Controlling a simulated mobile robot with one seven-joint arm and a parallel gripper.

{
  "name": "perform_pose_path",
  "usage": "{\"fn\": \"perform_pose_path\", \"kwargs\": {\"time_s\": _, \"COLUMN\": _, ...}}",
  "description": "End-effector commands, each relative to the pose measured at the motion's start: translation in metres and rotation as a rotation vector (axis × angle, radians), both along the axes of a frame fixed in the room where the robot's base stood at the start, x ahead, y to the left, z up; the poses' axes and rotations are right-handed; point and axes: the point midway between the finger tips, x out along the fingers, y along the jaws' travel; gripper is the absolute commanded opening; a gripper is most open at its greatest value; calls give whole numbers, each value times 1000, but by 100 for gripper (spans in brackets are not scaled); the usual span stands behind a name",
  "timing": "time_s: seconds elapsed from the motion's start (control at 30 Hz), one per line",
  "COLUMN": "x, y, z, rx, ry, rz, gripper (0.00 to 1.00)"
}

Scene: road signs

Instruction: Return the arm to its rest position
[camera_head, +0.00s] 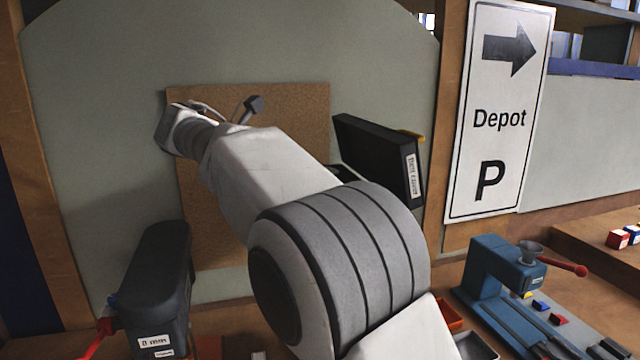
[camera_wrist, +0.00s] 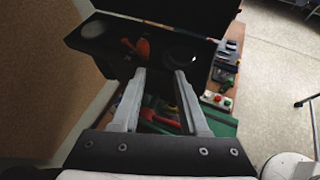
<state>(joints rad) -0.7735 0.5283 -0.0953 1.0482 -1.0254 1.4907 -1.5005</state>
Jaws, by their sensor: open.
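My arm reaches up and away to the left in the head view, in front of a brown cork board (camera_head: 318,110) on a pale wall. My gripper (camera_wrist: 160,75) shows in the wrist view with its two grey fingers apart and nothing between them. In the head view the fingers are mostly hidden behind the wrist. In the wrist view the fingers point toward a dark open box (camera_wrist: 100,38) with an orange item inside, and a cluttered bench beneath it.
A dark case (camera_head: 378,155) stands right of my arm, and a black and grey device (camera_head: 155,285) stands lower left. A blue bench tool with a red handle (camera_head: 500,275) is at lower right. A Depot sign (camera_head: 498,115) is at the right. Open floor (camera_wrist: 275,95) shows in the wrist view.

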Motion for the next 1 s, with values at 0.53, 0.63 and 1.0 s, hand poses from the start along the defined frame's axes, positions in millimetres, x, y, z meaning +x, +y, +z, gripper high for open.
{"fn": "perform_pose_path", "kwargs": {"time_s": 0.53, "x": -87, "y": -152, "z": -44, "rx": 670, "ry": -145, "rz": -446, "gripper": 44}}
{"fn": "perform_pose_path", "kwargs": {"time_s": 0.63, "x": -111, "y": -170, "z": -56, "rx": 788, "ry": -182, "rz": -546, "gripper": 44}}
{"fn": "perform_pose_path", "kwargs": {"time_s": 1.0, "x": -207, "y": -214, "z": -109, "rx": 1201, "ry": -350, "rz": -962, "gripper": 44}}
